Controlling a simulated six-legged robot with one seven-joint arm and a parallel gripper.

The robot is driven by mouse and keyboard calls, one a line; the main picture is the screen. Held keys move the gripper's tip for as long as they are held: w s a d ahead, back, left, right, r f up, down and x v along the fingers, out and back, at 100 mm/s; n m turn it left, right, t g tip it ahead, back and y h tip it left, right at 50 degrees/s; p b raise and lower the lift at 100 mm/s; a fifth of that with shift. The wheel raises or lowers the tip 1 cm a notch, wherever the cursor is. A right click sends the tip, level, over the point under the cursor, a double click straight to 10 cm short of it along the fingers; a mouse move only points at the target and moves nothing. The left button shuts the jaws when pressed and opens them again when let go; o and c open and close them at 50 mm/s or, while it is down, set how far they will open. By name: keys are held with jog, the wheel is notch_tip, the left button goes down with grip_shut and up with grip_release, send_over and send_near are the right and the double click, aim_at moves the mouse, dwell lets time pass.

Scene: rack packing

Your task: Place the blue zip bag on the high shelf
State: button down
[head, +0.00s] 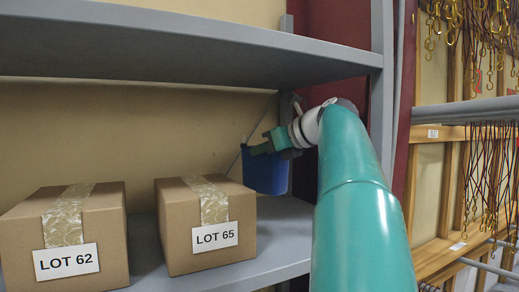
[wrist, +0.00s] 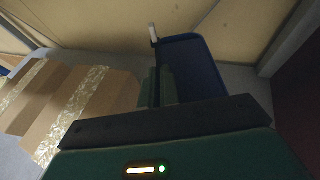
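The blue zip bag (head: 264,172) hangs upright from my gripper (head: 262,148) in the head view, to the right of the box LOT 65. My gripper is shut on the bag's top part. The bag is above or at the lower grey shelf (head: 290,215), and I cannot tell whether it touches the shelf. In the wrist view the bag (wrist: 192,68) extends beyond the fingers. The upper grey shelf (head: 180,45) is above the gripper. The fingertips are partly hidden in both views.
Cardboard boxes LOT 62 (head: 92,215) and LOT 65 (head: 185,238) stand on the lower shelf to the left. A grey rack post (head: 381,90) is on the right. Hanging cords and hooks (head: 490,160) fill the rack beyond. Some lower shelf surface right of LOT 65 is bare.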

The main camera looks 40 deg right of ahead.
aim_at(265, 174)
notch_tip(265, 174, down, 6)
jog(key=shift+s+f, duration=0.25)
jog(key=shift+s, duration=0.15)
dwell(0.5)
jog(key=shift+s+a, duration=0.1)
jog(key=shift+s, duration=0.05)
jog(key=shift+f, duration=0.25)
jog(key=shift+f, duration=0.3)
jog(key=c, duration=1.6)
grip_release()
jog(key=shift+o, duration=0.2)
